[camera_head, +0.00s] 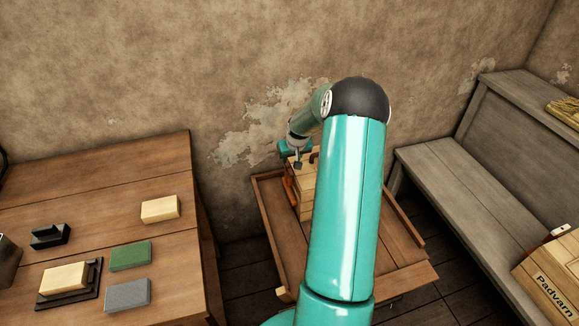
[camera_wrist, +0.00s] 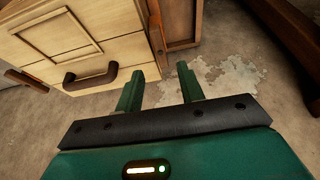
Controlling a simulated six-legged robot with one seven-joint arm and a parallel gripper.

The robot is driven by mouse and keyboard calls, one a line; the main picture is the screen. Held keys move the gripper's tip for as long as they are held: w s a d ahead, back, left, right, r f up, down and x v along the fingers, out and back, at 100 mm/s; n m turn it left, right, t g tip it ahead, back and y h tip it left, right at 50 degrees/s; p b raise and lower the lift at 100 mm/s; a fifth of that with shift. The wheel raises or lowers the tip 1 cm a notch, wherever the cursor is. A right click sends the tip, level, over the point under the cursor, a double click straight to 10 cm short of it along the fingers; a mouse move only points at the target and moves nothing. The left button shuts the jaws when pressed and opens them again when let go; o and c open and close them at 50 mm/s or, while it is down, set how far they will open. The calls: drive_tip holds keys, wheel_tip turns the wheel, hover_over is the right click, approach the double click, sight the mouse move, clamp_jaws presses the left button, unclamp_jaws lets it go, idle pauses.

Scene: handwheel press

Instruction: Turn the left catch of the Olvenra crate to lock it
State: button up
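A pale wooden crate, its name not readable, stands in the wooden tray at the centre of the head view (camera_head: 305,182), partly hidden by my arm. An orange-brown catch (camera_head: 291,192) shows on its left side. In the wrist view the crate (camera_wrist: 115,50) fills the upper left, with a dark handle (camera_wrist: 90,75). One orange-brown bar (camera_wrist: 156,28) is at its right edge and another (camera_wrist: 26,80) at its left; I cannot tell which is the left catch. My gripper (camera_wrist: 158,78) is open and empty, its fingertips apart from the crate. In the head view my gripper (camera_head: 297,155) is small and partly hidden.
The tray (camera_head: 400,262) has raised sides. A table (camera_head: 160,215) at left carries several blocks. A grey bench (camera_head: 470,180) at right holds a Padvarn crate (camera_head: 555,280). A stained wall (camera_head: 230,60) stands close behind the tray.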

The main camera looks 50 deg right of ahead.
sight(289, 168)
drive_tip(key=x, duration=0.7)
drive_tip(key=shift+w+d+f, duration=0.1)
drive_tip(key=shift+w+f, duration=0.05)
drive_tip(key=shift+f, duration=0.2)
clamp_jaws()
